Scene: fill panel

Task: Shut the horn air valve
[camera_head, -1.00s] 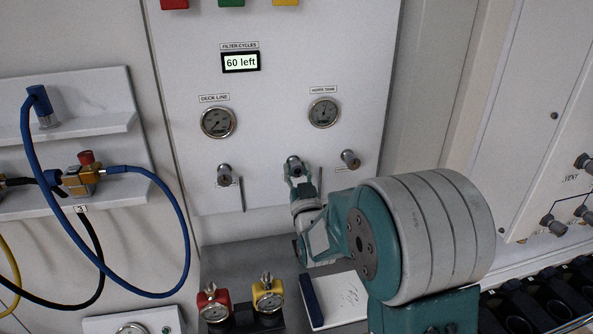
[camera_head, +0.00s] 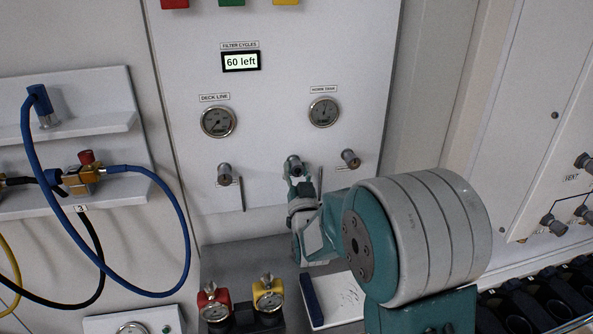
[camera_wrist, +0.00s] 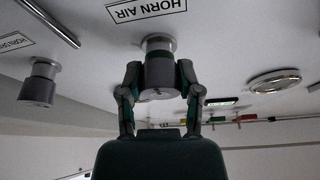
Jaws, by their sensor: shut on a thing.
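The horn air valve is a grey round knob (camera_wrist: 160,72) on the white panel, beside a label reading HORN AIR (camera_wrist: 146,10) in the wrist view. My gripper (camera_wrist: 160,92) has one finger on each side of the knob and is shut on it. In the head view the knob (camera_head: 293,163) is partly hidden by my gripper (camera_head: 296,180), which reaches it from below. The knob's turned position cannot be told.
Similar knobs stand to the left (camera_head: 224,174) and right (camera_head: 350,158). A blue hose (camera_head: 187,245) hangs left.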

